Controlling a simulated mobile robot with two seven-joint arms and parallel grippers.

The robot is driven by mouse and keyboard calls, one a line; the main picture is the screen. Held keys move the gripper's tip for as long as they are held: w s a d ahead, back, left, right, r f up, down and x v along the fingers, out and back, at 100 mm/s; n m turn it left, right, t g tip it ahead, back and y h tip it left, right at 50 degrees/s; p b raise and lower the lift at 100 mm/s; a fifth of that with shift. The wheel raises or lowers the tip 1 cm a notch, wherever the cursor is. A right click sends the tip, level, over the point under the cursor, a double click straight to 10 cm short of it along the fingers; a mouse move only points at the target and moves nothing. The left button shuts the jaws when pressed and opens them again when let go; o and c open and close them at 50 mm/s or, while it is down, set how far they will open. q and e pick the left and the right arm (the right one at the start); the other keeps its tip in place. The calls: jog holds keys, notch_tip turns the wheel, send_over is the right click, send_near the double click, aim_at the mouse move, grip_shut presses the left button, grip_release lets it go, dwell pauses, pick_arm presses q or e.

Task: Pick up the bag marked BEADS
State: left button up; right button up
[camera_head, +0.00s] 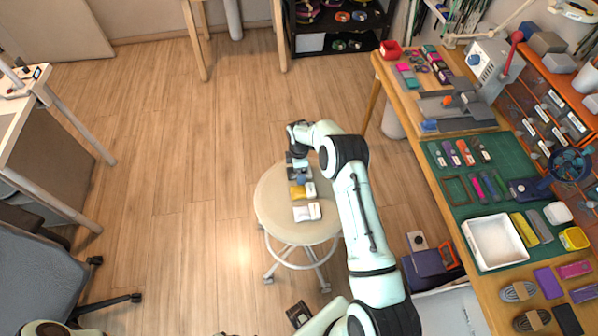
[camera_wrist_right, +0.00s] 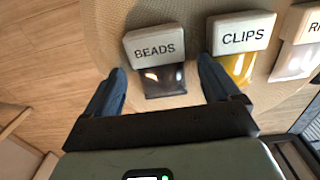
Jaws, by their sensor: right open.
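The bag marked BEADS (camera_wrist_right: 163,78) has a pale label header and a dark, see-through body. It lies on the round beige stool top (camera_head: 278,213). My right gripper (camera_wrist_right: 162,66) is open, with one blue finger on each side of this bag in the wrist view. I cannot tell whether the fingers touch it. In the head view my right gripper (camera_head: 300,180) is over the far part of the stool and largely hides the BEADS bag. My left gripper is not in view.
A yellow bag marked CLIPS (camera_wrist_right: 238,62) lies close beside the right finger. A whitish bag (camera_wrist_right: 297,58) with a cut-off label lies beyond it. A wooden workbench (camera_head: 405,100) with tools and a white tray (camera_head: 497,243) stands to the right. The floor left of the stool is clear.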

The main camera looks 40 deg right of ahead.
jog(key=c, duration=1.2)
